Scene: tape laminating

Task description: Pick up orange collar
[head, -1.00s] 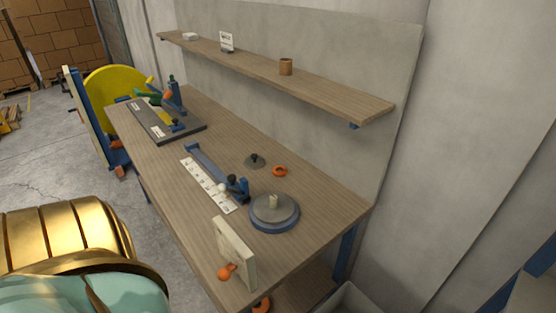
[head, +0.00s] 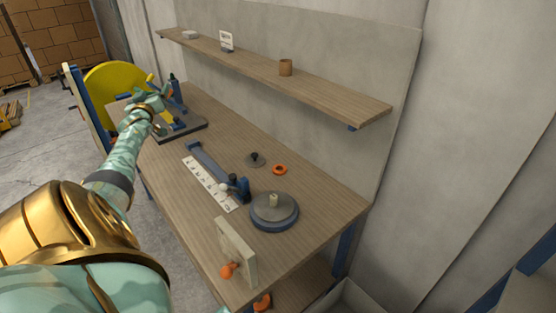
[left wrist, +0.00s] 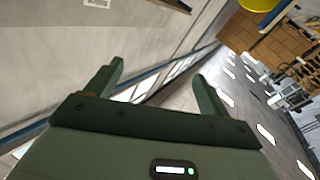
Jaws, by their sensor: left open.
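The orange collar (head: 280,170) is a small ring lying flat on the wooden workbench (head: 310,205), near its back edge. My left arm reaches over the far left end of the bench, with the left gripper at the dark board there, well away from the collar. In the left wrist view the left gripper (left wrist: 155,90) is open, with nothing between its two green fingers. The collar is not in the left wrist view. My right gripper is in neither view.
A dark knob piece (head: 255,159) and a round grey-and-blue turntable (head: 274,211) stand near the collar. A white ruler strip with a blue bar (head: 208,182) lies mid-bench. An upright panel with an orange knob (head: 238,250) stands at the front. A shelf (head: 300,82) overhangs behind.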

